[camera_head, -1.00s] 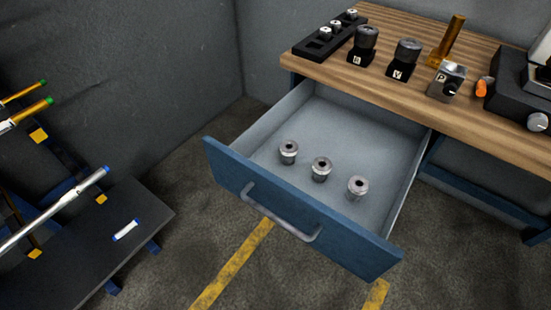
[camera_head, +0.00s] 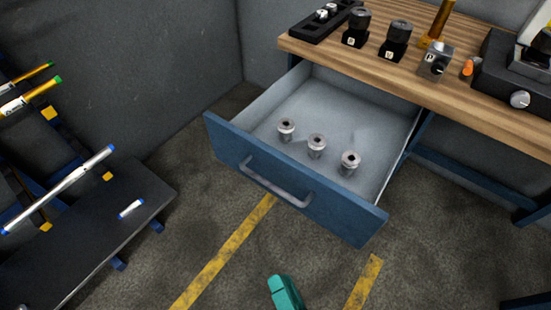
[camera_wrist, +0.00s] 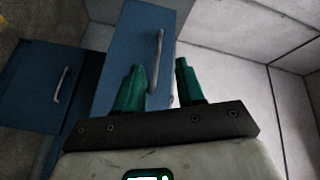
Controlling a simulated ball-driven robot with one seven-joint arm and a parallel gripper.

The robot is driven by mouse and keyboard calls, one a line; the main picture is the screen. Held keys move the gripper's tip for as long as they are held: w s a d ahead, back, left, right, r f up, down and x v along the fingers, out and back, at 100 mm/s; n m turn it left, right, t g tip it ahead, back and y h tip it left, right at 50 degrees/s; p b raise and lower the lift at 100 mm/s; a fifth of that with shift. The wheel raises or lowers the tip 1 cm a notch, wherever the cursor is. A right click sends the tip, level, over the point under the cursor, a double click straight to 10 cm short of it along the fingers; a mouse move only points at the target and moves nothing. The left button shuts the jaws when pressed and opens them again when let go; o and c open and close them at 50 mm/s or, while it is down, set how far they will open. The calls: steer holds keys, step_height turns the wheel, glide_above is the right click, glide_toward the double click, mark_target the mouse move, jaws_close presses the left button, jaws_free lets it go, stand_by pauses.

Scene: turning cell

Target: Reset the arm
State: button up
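My gripper (camera_wrist: 159,68) has two teal fingers, spread apart with nothing held between them. In the head view one teal fingertip of my gripper (camera_head: 286,292) shows at the bottom edge, in front of the drawer and apart from it. The rest of my arm is out of that view. The blue drawer (camera_head: 300,186) is pulled out under the workbench. Its grey bar handle (camera_head: 275,184) is free. In the wrist view a blue front with a handle (camera_wrist: 157,60) lies beyond the fingers.
Three metal collets (camera_head: 316,146) stand in the drawer. The wooden workbench (camera_head: 400,75) carries dark holders, a metal block and a machine. A dark rack (camera_head: 90,235) with bars stands at left. Floor with yellow lines (camera_head: 225,255) lies clear before the drawer.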

steer(key=w+d+f+n+g+h+p, duration=0.25)
steer(key=d+f+n+g, duration=0.25)
steer(key=d+n+g, duration=0.5)
steer(key=s+d+r+m+g+h+p, duration=0.1)
steer(key=s+d, duration=0.3)
steer(key=d, duration=0.4)
steer(key=s+d+r+m+g+h+p, duration=0.1)
steer(key=s+d+g+h+p, duration=0.1)
steer(key=s+d+g+h, duration=0.2)
steer(key=d, duration=0.3)
steer(key=shift+s+d+g, duration=0.3)
steer(key=shift+d, duration=0.1)
steer(key=shift+a, duration=0.1)
